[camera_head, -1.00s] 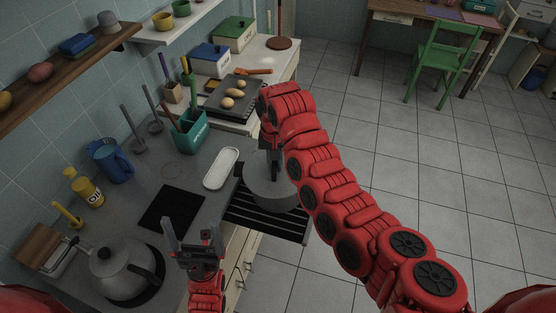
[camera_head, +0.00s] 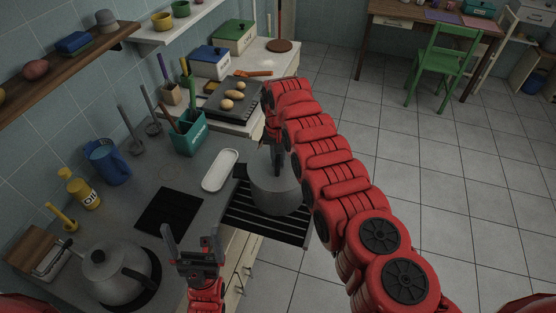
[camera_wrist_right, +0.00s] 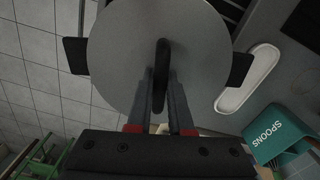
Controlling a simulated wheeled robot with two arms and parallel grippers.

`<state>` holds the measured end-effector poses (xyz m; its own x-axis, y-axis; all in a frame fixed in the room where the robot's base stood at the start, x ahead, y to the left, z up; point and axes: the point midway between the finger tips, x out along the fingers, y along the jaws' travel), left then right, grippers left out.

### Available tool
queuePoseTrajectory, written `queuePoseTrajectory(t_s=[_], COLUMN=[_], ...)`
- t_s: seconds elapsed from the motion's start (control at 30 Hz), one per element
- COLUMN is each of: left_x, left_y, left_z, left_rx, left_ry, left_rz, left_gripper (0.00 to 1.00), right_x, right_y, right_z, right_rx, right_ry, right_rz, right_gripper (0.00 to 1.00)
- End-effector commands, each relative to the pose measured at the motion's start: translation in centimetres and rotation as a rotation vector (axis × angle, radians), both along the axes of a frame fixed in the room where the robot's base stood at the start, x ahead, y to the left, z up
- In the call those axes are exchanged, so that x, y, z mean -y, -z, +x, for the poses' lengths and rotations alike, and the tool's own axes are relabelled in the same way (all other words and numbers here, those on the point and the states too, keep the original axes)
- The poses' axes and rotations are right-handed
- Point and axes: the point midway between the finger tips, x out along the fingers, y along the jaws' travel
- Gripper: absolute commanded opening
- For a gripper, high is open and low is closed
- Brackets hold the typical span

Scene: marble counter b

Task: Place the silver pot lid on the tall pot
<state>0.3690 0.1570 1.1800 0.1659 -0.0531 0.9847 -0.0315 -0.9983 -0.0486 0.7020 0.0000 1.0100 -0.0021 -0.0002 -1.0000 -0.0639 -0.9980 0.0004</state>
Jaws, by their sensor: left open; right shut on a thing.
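The silver pot lid (camera_wrist_right: 120,45) is a grey disc with a dark handle. My right gripper (camera_wrist_right: 161,80) is shut on that handle; in the head view it (camera_head: 277,160) points down over the tall pot (camera_head: 278,195). The pot stands on the black-striped rack. In the right wrist view the lid hides the pot's opening, and dark side handles (camera_wrist_right: 241,68) stick out on both sides. I cannot tell whether the lid touches the rim. My left gripper (camera_head: 194,240) is open and empty above the counter.
The kettle (camera_head: 112,275) stands at the lower left. A white oblong dish (camera_head: 220,170) and the teal spoons holder (camera_head: 188,138) are left of the pot. A black square (camera_head: 169,211) lies on the counter. The floor to the right is open.

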Motion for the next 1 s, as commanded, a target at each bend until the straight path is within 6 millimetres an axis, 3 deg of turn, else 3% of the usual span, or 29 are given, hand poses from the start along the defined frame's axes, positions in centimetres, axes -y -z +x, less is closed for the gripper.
queuePoseTrajectory(t_s=[0.47,0.5,0.63,1.0], left_x=[0.0,0.0,-0.01,0.01], left_y=[0.46,0.4,0.32,0.1], left_z=[-0.01,-0.01,0.0,0.0], left_rx=[0.0,0.0,0.0,0.0], left_ry=[0.0,0.0,0.0,0.0], left_rz=[0.0,0.0,0.0,0.0], left_gripper=[0.97,0.97,0.97,0.97], right_x=[0.0,0.0,0.0,0.01], right_y=[0.89,0.83,0.76,0.55], right_z=[0.0,0.0,0.01,0.0], right_rx=[0.001,0.001,0.001,0.001], right_ry=[0.0,0.0,0.0,0.0], right_rz=[0.0,0.0,0.0,0.0], right_gripper=[0.0,0.23,0.46,0.49])
